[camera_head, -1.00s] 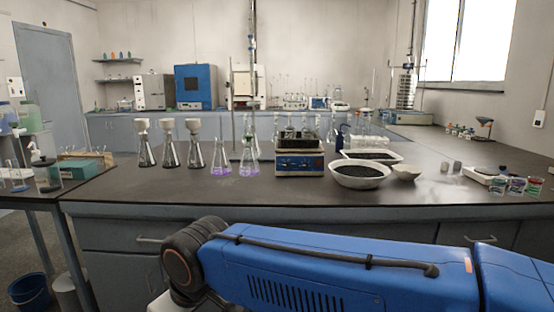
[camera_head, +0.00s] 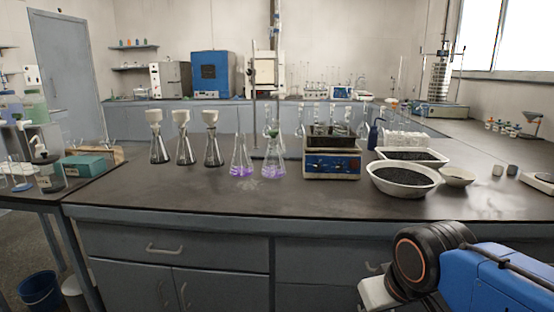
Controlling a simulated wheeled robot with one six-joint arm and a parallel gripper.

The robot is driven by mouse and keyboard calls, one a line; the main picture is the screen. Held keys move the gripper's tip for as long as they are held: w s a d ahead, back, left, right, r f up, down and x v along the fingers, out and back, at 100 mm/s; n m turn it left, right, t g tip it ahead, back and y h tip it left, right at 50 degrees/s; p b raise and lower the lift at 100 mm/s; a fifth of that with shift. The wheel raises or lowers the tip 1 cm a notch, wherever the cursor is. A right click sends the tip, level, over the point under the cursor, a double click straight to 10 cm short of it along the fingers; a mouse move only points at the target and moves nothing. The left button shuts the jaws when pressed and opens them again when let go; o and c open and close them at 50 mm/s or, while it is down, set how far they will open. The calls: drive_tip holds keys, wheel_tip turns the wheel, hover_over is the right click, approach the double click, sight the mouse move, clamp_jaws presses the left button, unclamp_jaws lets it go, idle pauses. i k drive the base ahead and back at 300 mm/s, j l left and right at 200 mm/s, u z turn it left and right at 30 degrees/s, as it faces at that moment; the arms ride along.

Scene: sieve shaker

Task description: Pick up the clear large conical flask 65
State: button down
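Two clear conical flasks with purple liquid at the bottom stand upright side by side on the dark bench top, a left one (camera_head: 241,162) and a right one (camera_head: 273,163). Three more conical flasks with pale funnels on top and dark contents stand in a row to their left, the nearest of these being the right one (camera_head: 212,148). I cannot read any label, so I cannot tell which flask is number 65. My blue arm shows at the lower right, in front of the bench and well apart from the flasks. The fingers of my gripper do not show.
A blue-fronted heater unit (camera_head: 332,160) stands right of the purple flasks, with glassware behind it. A white bowl of dark grains (camera_head: 404,190) and a tray (camera_head: 441,162) stand further right. The bench front (camera_head: 165,212) is clear before the flasks.

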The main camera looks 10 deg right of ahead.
sight(274, 165)
drive_tip(key=i+j+z, duration=0.25)
drive_tip(key=j, duration=0.15)
drive_tip(key=j+z, duration=0.2)
drive_tip(key=j, duration=0.2)
drive_tip(key=j+z, duration=0.25)
drive_tip(key=j, duration=0.2)
